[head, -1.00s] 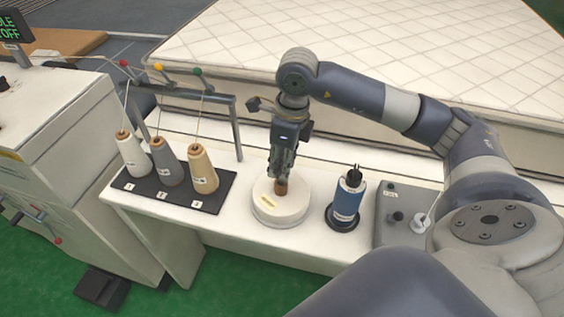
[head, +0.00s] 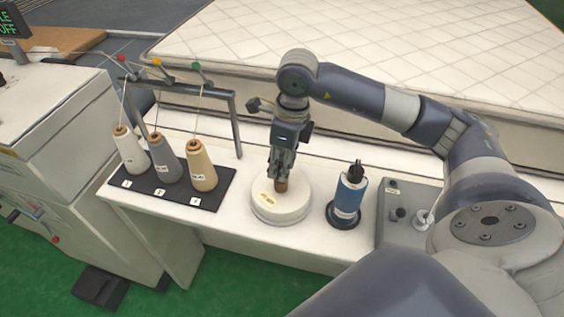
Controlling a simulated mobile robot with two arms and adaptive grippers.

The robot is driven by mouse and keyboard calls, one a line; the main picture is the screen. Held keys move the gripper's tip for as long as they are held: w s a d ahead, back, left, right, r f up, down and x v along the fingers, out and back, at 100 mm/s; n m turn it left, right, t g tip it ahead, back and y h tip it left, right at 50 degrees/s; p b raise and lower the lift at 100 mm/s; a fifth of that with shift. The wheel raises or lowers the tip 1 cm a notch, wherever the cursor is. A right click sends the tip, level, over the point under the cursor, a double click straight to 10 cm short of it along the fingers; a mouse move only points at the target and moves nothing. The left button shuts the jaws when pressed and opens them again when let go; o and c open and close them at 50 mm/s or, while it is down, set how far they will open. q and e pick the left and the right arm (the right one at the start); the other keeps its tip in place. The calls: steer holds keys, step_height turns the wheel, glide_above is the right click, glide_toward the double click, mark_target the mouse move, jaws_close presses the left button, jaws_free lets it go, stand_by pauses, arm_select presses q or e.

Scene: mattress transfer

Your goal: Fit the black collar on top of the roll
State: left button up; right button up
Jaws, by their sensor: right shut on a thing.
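The white roll (head: 281,208) lies flat on the white table, with a yellow label on its top. A short brown core (head: 282,186) stands up at its middle. My right gripper (head: 280,179) points down over the roll and is shut, its fingertips right at the top of the core. The black collar does not stand out from the dark fingers; what is between them is mostly hidden. I cannot tell whether it touches the core. My left gripper is not in view.
Right of the roll stands a blue spool (head: 348,197) with a black top and base, then a grey control box (head: 386,232). Left are three thread cones on a dark tray (head: 160,191) under a grey rack (head: 190,90). A quilted mattress (head: 400,40) lies behind.

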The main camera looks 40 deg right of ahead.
steer(key=shift+f+b, duration=0.9)
steer(key=shift+f, duration=0.1)
steer(key=o, duration=1.1)
steer(key=shift+r, duration=0.1)
steer(key=shift+r, duration=0.15)
steer(key=r, duration=0.7)
steer(key=s+d+r, duration=0.1)
steer(key=r, duration=0.3)
steer(key=shift+r, duration=0.3)
